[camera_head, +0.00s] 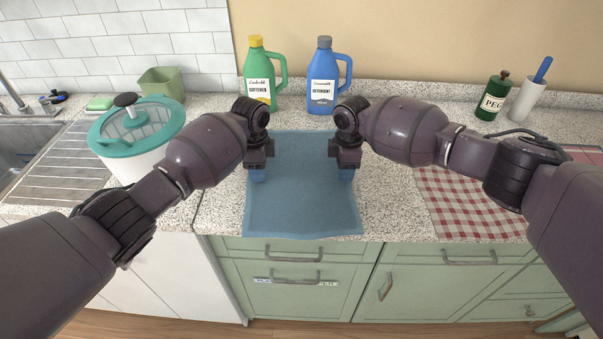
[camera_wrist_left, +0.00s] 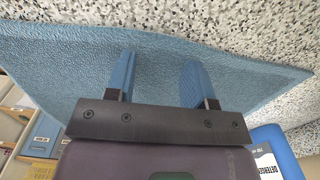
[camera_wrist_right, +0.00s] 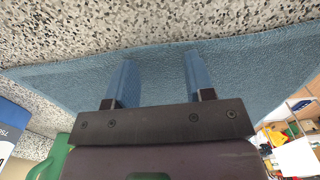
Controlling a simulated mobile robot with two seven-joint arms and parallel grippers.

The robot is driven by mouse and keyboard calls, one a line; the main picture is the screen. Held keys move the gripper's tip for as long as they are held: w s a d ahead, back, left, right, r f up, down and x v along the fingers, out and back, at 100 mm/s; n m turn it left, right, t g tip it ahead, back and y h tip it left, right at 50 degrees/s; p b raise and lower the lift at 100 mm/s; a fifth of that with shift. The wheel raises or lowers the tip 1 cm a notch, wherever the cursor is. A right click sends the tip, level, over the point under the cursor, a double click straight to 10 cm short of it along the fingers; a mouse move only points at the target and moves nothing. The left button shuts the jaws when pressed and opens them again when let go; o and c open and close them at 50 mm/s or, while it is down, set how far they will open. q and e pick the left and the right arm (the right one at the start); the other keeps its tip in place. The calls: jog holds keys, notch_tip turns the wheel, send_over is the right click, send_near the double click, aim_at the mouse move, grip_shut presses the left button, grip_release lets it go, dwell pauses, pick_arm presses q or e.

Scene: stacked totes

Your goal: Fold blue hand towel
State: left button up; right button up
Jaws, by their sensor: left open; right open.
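The blue hand towel (camera_head: 302,195) lies flat and spread out on the speckled countertop, its near edge reaching the counter's front edge. My left gripper (camera_head: 257,176) points down over the towel's left side. In the left wrist view its two blue fingers (camera_wrist_left: 158,80) are apart, with only towel behind them. My right gripper (camera_head: 346,175) points down over the towel's right side. In the right wrist view its blue fingers (camera_wrist_right: 158,80) are also apart and empty. I cannot tell whether the fingertips touch the cloth.
A green bottle (camera_head: 259,80) and a blue detergent bottle (camera_head: 323,85) stand behind the towel. A white tub with a teal lid (camera_head: 160,130) stands left. A red checkered cloth (camera_head: 465,203) lies right. A dark green jar (camera_head: 493,98) and white cup (camera_head: 526,101) stand at the back right.

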pick_arm(q)
jog(key=shift+f, duration=0.15)
jog(key=shift+c, duration=0.2)
pick_arm(e)
jog(key=shift+f, duration=0.15)
jog(key=shift+c, duration=0.2)
pick_arm(q)
grip_shut()
pick_arm(e)
grip_shut()
